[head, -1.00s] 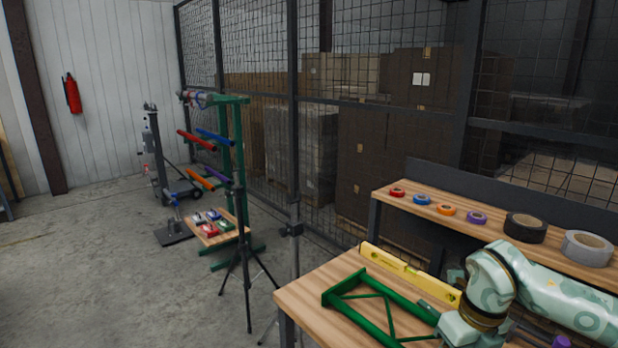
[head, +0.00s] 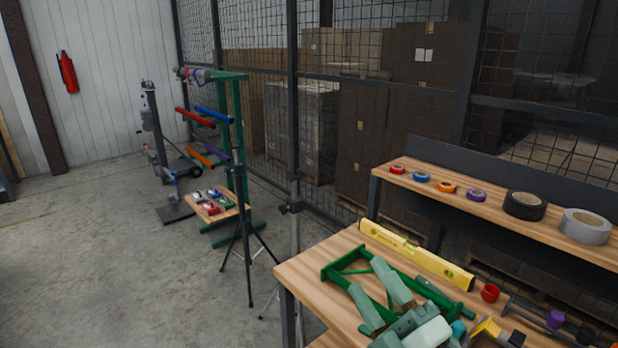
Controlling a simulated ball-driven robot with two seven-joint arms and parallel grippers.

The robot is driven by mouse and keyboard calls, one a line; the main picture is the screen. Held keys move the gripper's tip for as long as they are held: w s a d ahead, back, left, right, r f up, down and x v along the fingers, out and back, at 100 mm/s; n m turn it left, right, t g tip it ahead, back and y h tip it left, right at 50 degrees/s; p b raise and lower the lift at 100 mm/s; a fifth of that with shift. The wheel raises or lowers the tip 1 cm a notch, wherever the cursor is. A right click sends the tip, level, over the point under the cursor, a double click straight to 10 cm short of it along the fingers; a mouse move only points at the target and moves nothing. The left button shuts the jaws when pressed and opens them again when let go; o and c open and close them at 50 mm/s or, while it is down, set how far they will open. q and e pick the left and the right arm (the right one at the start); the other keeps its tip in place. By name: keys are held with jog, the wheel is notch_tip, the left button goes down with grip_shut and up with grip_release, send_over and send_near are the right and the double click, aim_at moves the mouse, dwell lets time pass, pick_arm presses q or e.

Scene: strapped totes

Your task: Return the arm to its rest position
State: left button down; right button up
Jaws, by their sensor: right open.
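My right gripper (head: 368,281) comes in at the bottom of the head view. Its two pale green fingers are spread apart with nothing between them. It is above the workbench (head: 300,275), in front of a green metal frame (head: 335,267) and hiding part of it. I cannot tell whether it touches the frame. The rest of the right arm is mostly out of view. My left gripper is not in view.
A yellow spirit level (head: 415,254) lies behind the frame, with a red ring (head: 490,292) at its right end. Tape rolls (head: 525,205) line the raised shelf. A black tripod (head: 245,245) stands left of the bench. Open floor (head: 90,270) lies further left.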

jog(key=s+d+f+m+g+h, duration=0.2)
jog(key=d+f+m+h, duration=0.4)
jog(key=d+f+h, duration=0.1)
jog(key=s+d+f+m+g+h, duration=0.3)
jog(key=d+f+m+h, duration=0.3)
jog(key=d+f+h, duration=0.1)
jog(key=s+d+f+m+g+h, duration=0.1)
jog(key=s+d+f+g, duration=0.3)
jog(key=s, duration=0.3)
jog(key=s+d+f+m+g, duration=0.1)
jog(key=s+d+f+g, duration=0.25)
jog(key=s+f, duration=0.35)
jog(key=s+a+f+g+y, duration=0.1)
jog(key=s+a+f+g, duration=0.15)
jog(key=f, duration=0.95)
jog(key=s+a+f+g+y, duration=0.1)
jog(key=s+a+f+y, duration=0.15)
jog(key=f, duration=1.05)
jog(key=s+f+m+g, duration=0.1)
jog(key=s+f+m, duration=0.1)
jog(key=s+f, duration=0.5)
jog(key=s+f+m+g, duration=0.1)
jog(key=s+f+m, duration=0.1)
jog(key=s+f, duration=0.5)
jog(key=s, duration=0.5)
jog(key=shift+s+a+f+g+y, duration=0.3)
jog(key=shift+s+f+g+y, duration=0.05)
jog(key=shift+s+f+g, duration=0.05)
